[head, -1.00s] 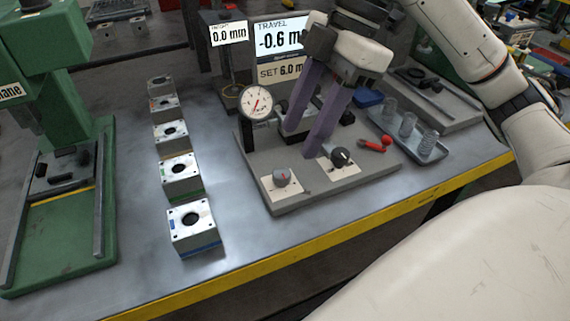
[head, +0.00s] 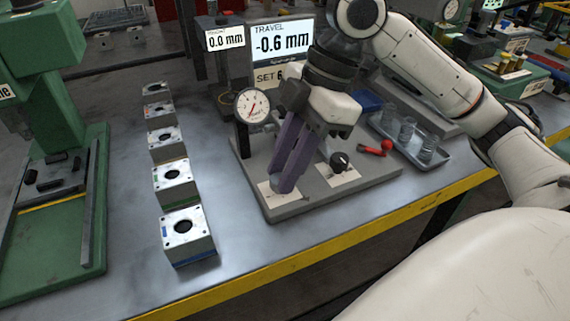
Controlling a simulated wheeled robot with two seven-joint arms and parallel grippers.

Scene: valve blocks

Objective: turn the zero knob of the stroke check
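The stroke check has a grey base (head: 370,188) with a round dial gauge (head: 252,105) and a display (head: 283,42) reading TRAVEL -0.6 mm. Two knobs sit on white plates along its front; their labels are too small to read. The black knob (head: 339,161) on the right is uncovered. The grey knob on the left plate (head: 268,200) is mostly hidden by my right gripper (head: 282,182), whose purple fingers point down with their tips at that knob. The fingers overlap in this view, so I cannot tell whether they grip it. My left gripper is not in view.
A red-tipped lever (head: 385,148) lies right of the black knob. A tray (head: 430,155) with clear cylinders stands beyond it. A row of several valve blocks (head: 188,235) stands left of the base. A green press (head: 75,150) is at the far left.

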